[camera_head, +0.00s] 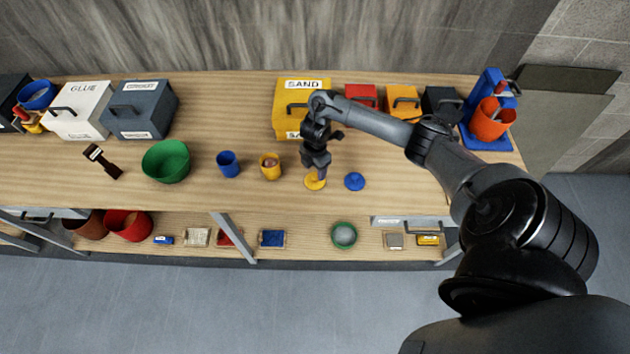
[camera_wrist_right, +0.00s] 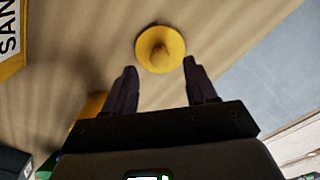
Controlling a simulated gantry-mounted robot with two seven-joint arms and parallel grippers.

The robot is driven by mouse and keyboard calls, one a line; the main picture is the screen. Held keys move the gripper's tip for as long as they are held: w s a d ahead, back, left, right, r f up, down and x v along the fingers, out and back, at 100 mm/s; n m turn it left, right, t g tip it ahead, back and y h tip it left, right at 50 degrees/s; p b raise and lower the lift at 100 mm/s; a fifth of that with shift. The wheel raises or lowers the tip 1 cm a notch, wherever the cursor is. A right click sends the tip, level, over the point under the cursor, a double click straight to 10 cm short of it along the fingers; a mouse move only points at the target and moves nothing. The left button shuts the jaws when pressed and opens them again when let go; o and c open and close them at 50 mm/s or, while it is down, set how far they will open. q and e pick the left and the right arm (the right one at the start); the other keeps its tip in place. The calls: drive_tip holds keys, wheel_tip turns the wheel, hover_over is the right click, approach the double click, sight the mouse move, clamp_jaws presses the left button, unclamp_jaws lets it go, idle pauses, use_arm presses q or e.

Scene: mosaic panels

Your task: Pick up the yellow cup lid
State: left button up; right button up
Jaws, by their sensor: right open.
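The yellow cup lid (camera_head: 315,184) lies on the wooden workbench, to the left of a blue lid (camera_head: 354,181). In the right wrist view the yellow cup lid (camera_wrist_right: 160,49) is a round disc with a raised knob, just beyond the fingertips and centred between them. My right gripper (camera_head: 318,174) points down over the lid; in the wrist view its two fingers (camera_wrist_right: 161,70) are spread with nothing between them. In the head view the fingers cover part of the lid. My left gripper does not show.
A yellow cup (camera_head: 270,168) and a blue cup (camera_head: 228,165) stand left of the gripper. A green bowl (camera_head: 167,162) is farther left. The yellow SAND box (camera_head: 290,115) stands behind. The bench's front edge and lower shelf (camera_head: 300,247) are nearer.

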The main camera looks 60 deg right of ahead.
sight(315, 176)
drive_tip(key=shift+f, duration=1.95)
clamp_jaws()
drive_tip(key=shift+r, duration=0.15)
